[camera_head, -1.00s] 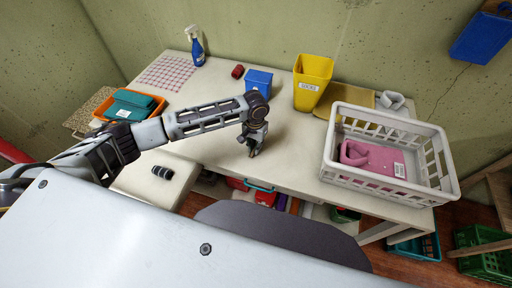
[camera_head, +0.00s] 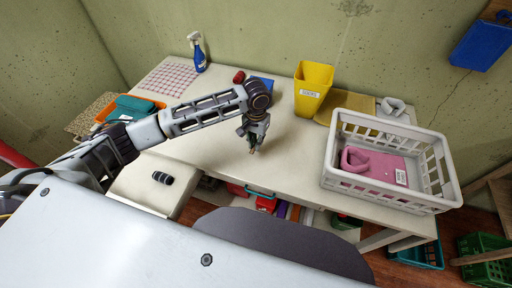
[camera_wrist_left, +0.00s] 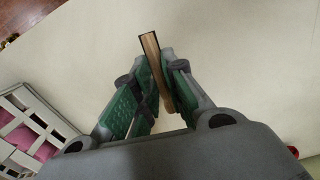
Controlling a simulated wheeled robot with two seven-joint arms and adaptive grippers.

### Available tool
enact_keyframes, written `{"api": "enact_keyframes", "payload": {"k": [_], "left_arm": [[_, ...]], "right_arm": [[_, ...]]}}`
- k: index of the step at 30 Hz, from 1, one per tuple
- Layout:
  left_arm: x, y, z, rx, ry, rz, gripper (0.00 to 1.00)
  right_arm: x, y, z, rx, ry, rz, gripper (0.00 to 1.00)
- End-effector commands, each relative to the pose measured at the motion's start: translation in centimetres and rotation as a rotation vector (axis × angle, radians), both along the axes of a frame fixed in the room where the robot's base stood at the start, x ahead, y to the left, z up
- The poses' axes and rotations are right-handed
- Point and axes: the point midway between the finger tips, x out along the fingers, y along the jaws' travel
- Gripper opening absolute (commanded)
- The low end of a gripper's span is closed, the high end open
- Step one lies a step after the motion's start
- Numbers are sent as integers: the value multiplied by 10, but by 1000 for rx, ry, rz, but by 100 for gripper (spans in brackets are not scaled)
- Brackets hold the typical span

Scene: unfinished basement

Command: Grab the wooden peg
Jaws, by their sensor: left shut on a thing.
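The wooden peg (camera_wrist_left: 156,65) is a narrow brown piece with a dark end, seen between the fingers in the left wrist view. My left gripper (camera_wrist_left: 157,85) is shut on it, with green-padded fingers on both sides. In the head view my left gripper (camera_head: 254,146) points down over the table, and only a small tan tip of the peg (camera_head: 252,151) shows below the fingers. Whether the peg touches the tabletop is hard to tell. My right gripper is not in view.
On the white table (camera_head: 225,150) stand a white crate (camera_head: 385,198) with pink items, a yellow bin (camera_head: 312,88), a spray bottle (camera_head: 198,52) and an orange tray (camera_head: 158,104). A blue container (camera_head: 262,80) is partly hidden behind my arm. The table's middle is clear.

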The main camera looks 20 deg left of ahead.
Motion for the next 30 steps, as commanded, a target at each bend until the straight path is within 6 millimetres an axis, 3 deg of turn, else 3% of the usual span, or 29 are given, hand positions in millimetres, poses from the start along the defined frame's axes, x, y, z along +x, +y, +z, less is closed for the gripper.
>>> {"api": "enact_keyframes", "payload": {"k": [9, 30], "left_arm": [[0, 0, 29, 0, 0, -1, 4], [0, 0, 31, 0, 1, -1, 4]], "right_arm": [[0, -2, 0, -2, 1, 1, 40], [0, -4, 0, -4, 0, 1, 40]]}}
